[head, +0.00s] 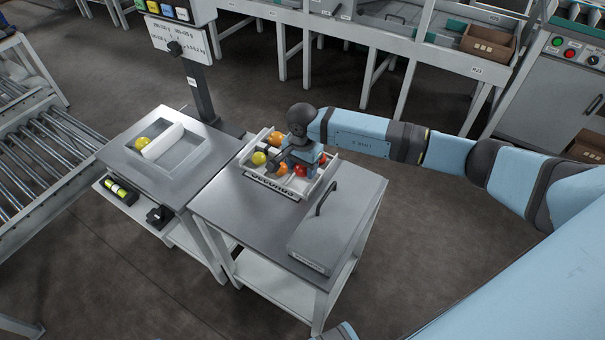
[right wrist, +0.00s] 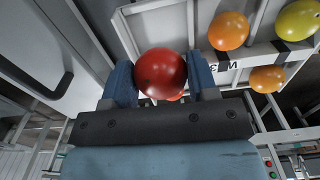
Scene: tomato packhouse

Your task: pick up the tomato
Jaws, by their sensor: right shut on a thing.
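My right gripper (head: 302,162) reaches down over the white tray marked SECONDS (head: 262,184). In the right wrist view its two blue fingers (right wrist: 162,78) are shut on a red tomato (right wrist: 161,71), one finger on each side. Part of another orange-red fruit shows just behind it. In the head view the gripper partly hides the tray's contents, and I cannot tell how far the held tomato is from the tray floor. Around it lie a yellow tomato (head: 259,158), an orange one (head: 277,138) and other red and orange ones. My left gripper is not in view.
A grey lidded box with a handle (head: 328,226) stands right of the tray. The scale's post (head: 201,95) rises behind. The table's front left is clear.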

